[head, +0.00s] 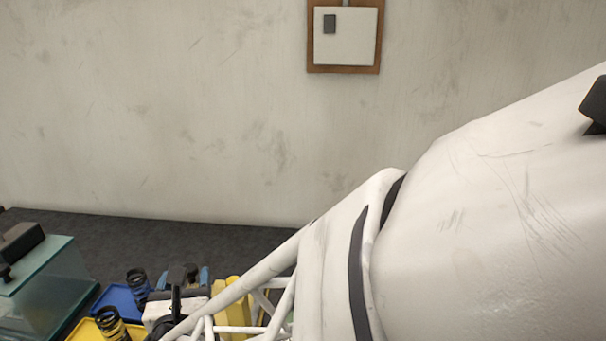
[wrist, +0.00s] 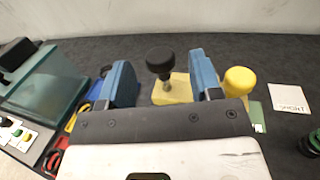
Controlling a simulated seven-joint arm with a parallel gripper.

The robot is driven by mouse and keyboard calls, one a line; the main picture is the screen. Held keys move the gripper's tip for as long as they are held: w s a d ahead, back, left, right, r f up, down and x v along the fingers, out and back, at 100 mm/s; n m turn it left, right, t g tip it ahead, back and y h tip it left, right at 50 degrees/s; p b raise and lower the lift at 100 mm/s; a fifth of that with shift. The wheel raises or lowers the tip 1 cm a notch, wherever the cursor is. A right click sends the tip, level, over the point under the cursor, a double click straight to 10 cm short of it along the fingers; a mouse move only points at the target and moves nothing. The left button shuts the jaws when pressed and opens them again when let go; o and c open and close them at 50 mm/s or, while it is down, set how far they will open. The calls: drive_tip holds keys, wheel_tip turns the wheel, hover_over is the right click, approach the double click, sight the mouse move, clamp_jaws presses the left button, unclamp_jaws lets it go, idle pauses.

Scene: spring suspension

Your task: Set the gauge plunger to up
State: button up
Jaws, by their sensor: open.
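A glass box (wrist: 45,85) with a black handle stands at left. Black springs stand on a blue tray (head: 113,298) and a yellow tray (head: 82,333). A yellow rounded post (wrist: 240,80) is close to the right finger. A white card (wrist: 288,97) lies farther right.

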sight(190, 263)
drive_tip(key=shift+x, duration=2.55)
clamp_jaws()
